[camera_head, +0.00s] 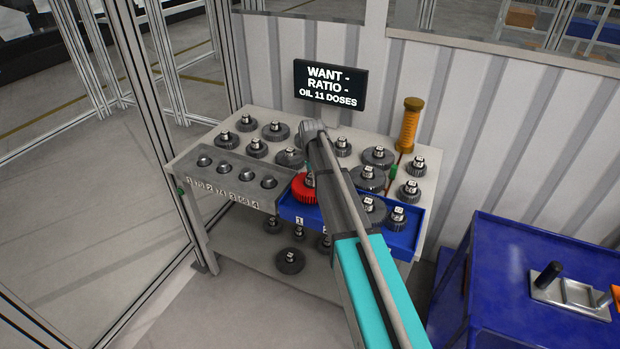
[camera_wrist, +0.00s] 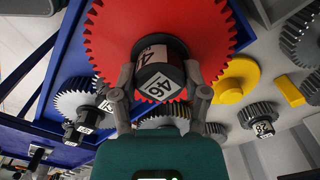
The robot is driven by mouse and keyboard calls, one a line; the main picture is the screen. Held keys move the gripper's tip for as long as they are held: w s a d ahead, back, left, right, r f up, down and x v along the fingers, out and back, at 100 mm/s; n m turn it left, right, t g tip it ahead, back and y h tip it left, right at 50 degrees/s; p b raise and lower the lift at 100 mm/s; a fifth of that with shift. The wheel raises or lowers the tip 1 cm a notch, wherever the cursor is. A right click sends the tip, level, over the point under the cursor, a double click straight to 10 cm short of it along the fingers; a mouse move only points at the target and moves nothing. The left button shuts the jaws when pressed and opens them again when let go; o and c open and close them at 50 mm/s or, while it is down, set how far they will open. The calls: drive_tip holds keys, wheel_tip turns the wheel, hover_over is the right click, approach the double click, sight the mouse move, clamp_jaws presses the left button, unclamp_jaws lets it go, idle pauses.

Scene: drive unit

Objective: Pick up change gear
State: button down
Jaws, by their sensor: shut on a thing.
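My gripper (camera_wrist: 158,78) is shut on this hub, one finger on each side. In the head view the red gear (camera_head: 303,190) is at the left end of the blue tray (camera_head: 403,240), partly covered by my arm. I cannot tell whether it touches the tray. My gripper is mostly hidden behind my arm there. Several grey gears with labelled hubs stand on the table, such as one (camera_head: 379,157) at the back right.
A grey block (camera_head: 222,178) with numbered round posts is left of the tray. A sign (camera_head: 330,83) rises behind the table. A lower shelf holds more gears. A blue cart (camera_head: 500,260) stands at the right.

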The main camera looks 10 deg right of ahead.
drive_tip(key=shift+r+p, duration=2.9)
drive_tip(key=shift+r, duration=0.35)
